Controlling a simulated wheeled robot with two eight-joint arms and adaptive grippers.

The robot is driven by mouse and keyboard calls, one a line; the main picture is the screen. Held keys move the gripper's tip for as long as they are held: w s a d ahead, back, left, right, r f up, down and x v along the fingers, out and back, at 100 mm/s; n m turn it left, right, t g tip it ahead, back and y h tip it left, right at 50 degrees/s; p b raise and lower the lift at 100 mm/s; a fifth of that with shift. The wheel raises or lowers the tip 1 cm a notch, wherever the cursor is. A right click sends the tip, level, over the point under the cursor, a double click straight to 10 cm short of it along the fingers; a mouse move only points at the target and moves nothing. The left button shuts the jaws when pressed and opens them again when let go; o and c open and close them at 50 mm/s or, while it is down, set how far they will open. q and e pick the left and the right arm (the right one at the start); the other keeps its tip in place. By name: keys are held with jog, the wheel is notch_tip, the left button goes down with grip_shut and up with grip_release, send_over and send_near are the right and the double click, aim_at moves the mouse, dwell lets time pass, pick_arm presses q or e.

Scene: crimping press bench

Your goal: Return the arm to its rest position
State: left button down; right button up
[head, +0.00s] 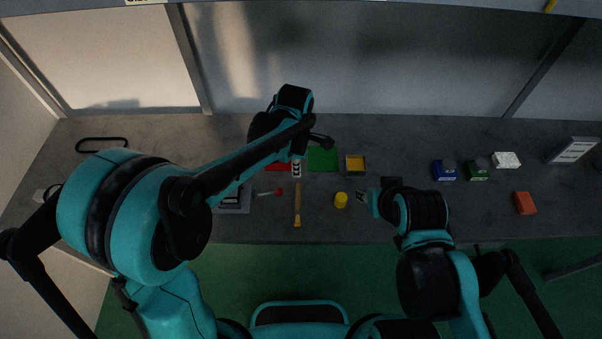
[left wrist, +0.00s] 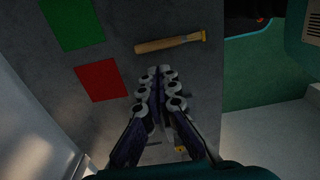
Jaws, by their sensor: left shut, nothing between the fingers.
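My left arm reaches in from the left in the head view and bends over the bench (head: 400,140). Its gripper (head: 297,170) points down near the red mat (head: 278,165). In the left wrist view the gripper (left wrist: 160,76) has its fingers together with nothing between them. It is beside the red mat (left wrist: 101,81), and a wooden-handled tool (left wrist: 168,43) lies beyond its tips. My right arm is folded at the lower right of the head view. Its gripper (head: 361,197) shows only small beside the wrist, so its finger state is unclear.
A green mat (head: 323,159), a yellow tray (head: 355,164) and a yellow cylinder (head: 341,200) are near the left gripper. A grey device (head: 234,203) is partly hidden by my left arm. Blue (head: 444,171), green (head: 477,171), white (head: 506,160) and orange (head: 524,203) items stand right.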

dwell(0.3)
pick_arm(q)
jog(key=s+a+f+m+t+b, duration=0.1)
jog(key=s+a+m+t+b, duration=0.2)
jog(key=s+a+m+b, duration=0.3)
jog(key=s+a+f+m+t+b, duration=0.2)
jog(key=s+a+m+t+b, duration=0.2)
jog(key=a+m, duration=0.7)
jog(key=s+a+b, duration=0.1)
jog(key=s+b, duration=0.1)
jog(key=s, duration=0.1)
jog(key=shift+f+m, duration=0.3)
